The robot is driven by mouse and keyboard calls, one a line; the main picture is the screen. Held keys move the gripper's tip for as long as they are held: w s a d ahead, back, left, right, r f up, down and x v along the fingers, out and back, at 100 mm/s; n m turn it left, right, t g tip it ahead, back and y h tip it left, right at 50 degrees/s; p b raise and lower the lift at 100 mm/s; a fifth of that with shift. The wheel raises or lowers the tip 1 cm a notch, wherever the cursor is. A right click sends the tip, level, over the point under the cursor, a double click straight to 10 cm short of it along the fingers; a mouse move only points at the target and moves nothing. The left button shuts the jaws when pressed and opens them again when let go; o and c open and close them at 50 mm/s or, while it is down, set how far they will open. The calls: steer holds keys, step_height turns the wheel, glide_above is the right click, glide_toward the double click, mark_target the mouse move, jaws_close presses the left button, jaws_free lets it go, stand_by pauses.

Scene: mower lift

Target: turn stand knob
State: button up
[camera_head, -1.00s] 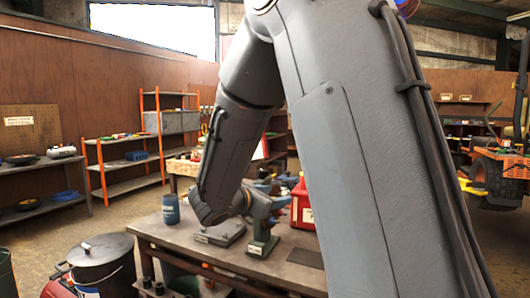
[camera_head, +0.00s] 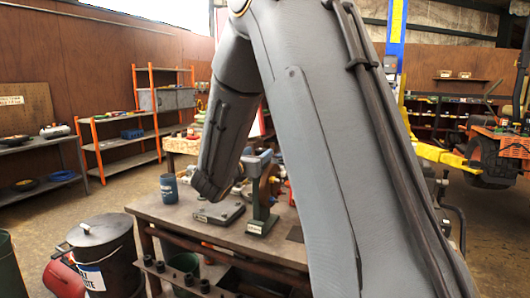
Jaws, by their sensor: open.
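A green stand (camera_head: 263,212) with a blue-grey upper part (camera_head: 257,162) stands upright on the workbench (camera_head: 182,213), near its middle. A knob on the stand cannot be made out. My arm comes down from the top, and its dark wrist end is just left of the stand's upper part. My gripper's fingers are hidden behind my arm, so whether they touch the stand cannot be seen. A flat grey plate-like base (camera_head: 218,212) lies on the bench left of the stand.
A blue mug (camera_head: 169,188) stands at the bench's left end. A black lidded bin (camera_head: 101,250) is on the floor left of the bench. Orange-framed shelves (camera_head: 137,118) stand behind. An orange machine (camera_head: 497,155) and yellow lift arm (camera_head: 440,156) are at right.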

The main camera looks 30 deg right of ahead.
steer(key=p+x, duration=0.2)
steer(key=x, duration=0.5)
steer(key=shift+w+d+p, duration=0.2)
steer(key=shift+p, duration=0.1)
steer(key=c, duration=1)
